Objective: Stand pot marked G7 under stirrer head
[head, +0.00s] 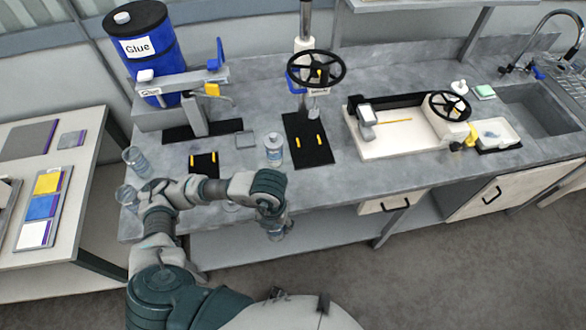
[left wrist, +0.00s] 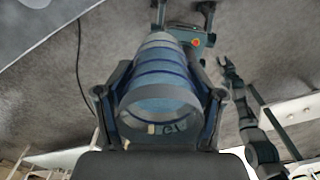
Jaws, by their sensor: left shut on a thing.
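My left gripper (head: 274,212) is shut on a clear, blue-tinted pot (left wrist: 158,82). In the left wrist view the pot lies between both fingers with its open rim toward the camera. In the head view the hand hides most of this pot (head: 277,234), in front of the counter's front edge. The stirrer head (head: 314,113) hangs below a black handwheel (head: 316,69), above a black base (head: 301,152) with two yellow strips. My right gripper (left wrist: 232,72) appears open and empty in the left wrist view.
A clear white-topped container (head: 273,149) stands just left of the stirrer base. Clear vessels (head: 136,160) stand at the counter's left end. A blue glue drum (head: 150,50) with a dispenser stands behind. A white-based machine (head: 400,135) is right of the stirrer.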

